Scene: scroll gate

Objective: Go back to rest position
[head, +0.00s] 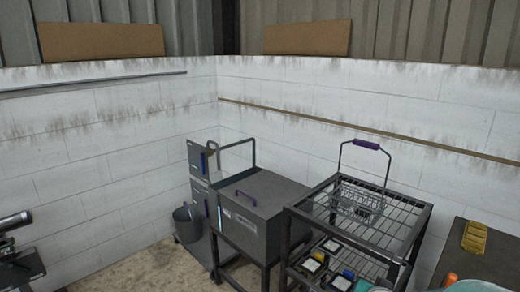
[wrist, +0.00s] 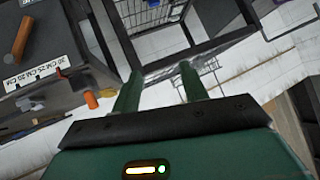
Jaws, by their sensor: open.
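My gripper (wrist: 161,78) shows in the wrist view as two green fingers standing apart, open, with nothing between them. Beyond the fingers is the dark frame of a rack (wrist: 200,48) with a wire grid; I cannot tell the distance to it. In the head view the gripper is not clearly seen; only a teal shape shows at the bottom right edge, and I cannot tell what it is.
A grey box with a purple handle (head: 262,215) stands left of the wire-shelf rack (head: 405,218), which carries a wire basket (head: 352,201). A dark table (head: 490,262) with a yellow item (head: 474,237) is at right. A bucket (head: 187,223) stands left. White walls enclose the corner.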

